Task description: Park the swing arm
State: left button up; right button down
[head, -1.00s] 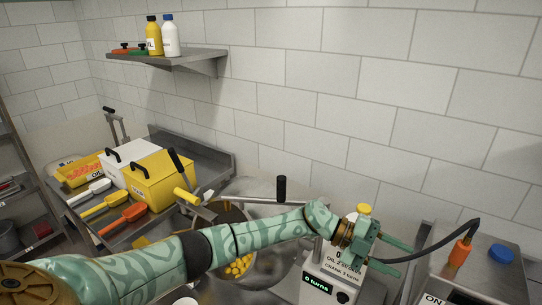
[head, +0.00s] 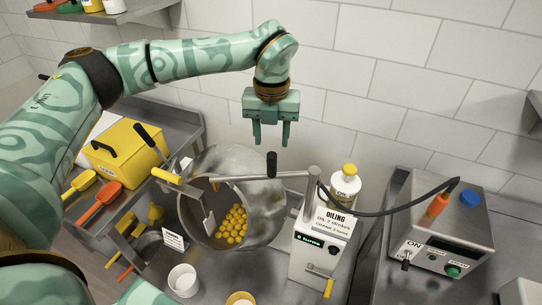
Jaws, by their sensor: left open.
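The swing arm (head: 294,175) is a grey horizontal bar from a post on the oiling unit (head: 313,258). It reaches left over the metal drum (head: 262,205), and a black upright knob (head: 271,163) stands on it. My left gripper (head: 271,138) points down with its fingers apart and empty. In the picture it is just above the black knob, apart from it; the exact depth gap is hard to tell. The drum holds several yellow-orange gummies (head: 232,224). My right gripper is not in view.
A white bottle with a yellow cap (head: 345,186) stands behind the oiling unit. A control box (head: 440,225) with a dark cable is at the right. A yellow-handled lever (head: 166,175) is left of the drum. A white cup (head: 184,280) stands in front.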

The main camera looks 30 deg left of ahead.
aim_at(272, 155)
pick_arm(q)
notch_tip(272, 155, down, 7)
jog(key=shift+r+p, duration=0.1)
jog(key=shift+p, duration=0.4)
jog(key=shift+f, duration=0.65)
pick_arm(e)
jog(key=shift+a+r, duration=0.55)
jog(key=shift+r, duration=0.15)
pick_arm(q)
grip_shut()
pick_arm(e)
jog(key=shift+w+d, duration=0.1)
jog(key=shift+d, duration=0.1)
